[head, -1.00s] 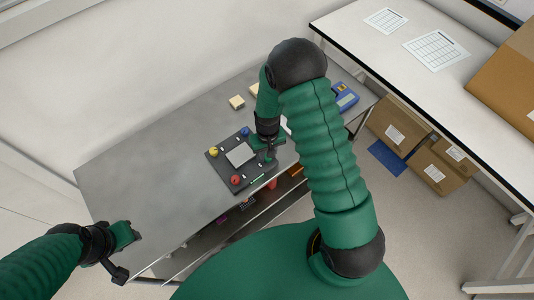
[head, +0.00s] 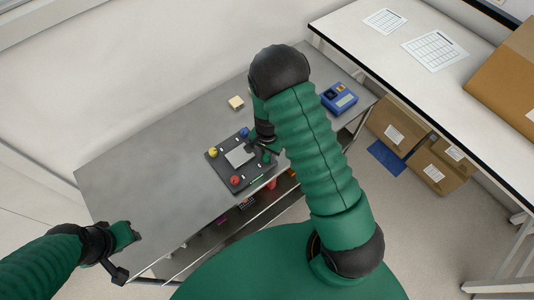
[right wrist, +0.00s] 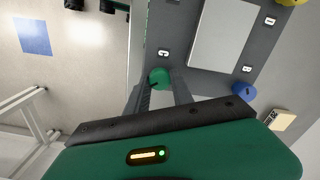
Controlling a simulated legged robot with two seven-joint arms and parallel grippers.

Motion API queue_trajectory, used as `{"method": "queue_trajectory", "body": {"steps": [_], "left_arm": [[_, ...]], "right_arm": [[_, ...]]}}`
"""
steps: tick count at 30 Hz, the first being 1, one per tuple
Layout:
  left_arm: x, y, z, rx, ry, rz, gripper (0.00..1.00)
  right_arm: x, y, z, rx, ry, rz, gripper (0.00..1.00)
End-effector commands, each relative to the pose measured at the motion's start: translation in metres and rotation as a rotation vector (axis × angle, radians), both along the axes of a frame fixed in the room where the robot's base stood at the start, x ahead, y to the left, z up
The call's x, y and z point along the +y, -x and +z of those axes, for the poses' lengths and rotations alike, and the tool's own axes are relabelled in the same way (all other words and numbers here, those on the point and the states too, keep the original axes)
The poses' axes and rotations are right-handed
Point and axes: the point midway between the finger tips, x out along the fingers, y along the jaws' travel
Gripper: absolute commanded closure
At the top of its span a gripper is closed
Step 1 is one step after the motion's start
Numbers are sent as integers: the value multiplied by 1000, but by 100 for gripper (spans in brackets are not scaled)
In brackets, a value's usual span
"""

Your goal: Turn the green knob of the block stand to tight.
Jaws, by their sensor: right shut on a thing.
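The block stand (head: 225,176) is a dark grey plate on the table, with a light grey block in its middle and red, yellow, blue and green knobs near its corners. The green knob (right wrist: 159,77) sits between the finger ends of my right gripper (right wrist: 161,86) in the right wrist view. The right gripper is shut on it. In the head view the green knob (head: 266,158) shows beside the right gripper, partly covered. My left gripper (head: 128,235) is far from the stand, by the table's front left; its jaw opening is unclear.
A pale small block (head: 236,103) lies behind the stand. The grey table (head: 140,175) is clear to the left. A white bench (head: 420,70) with cardboard boxes (head: 398,125) below is at the right.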

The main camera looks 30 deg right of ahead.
Motion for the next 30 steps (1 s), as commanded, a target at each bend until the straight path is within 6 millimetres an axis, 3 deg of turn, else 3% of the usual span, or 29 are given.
{"method": "queue_trajectory", "body": {"steps": [30], "left_arm": [[0,0,33,0,0,0,64]], "right_arm": [[2,0,1,2,-1,-962,100]]}}
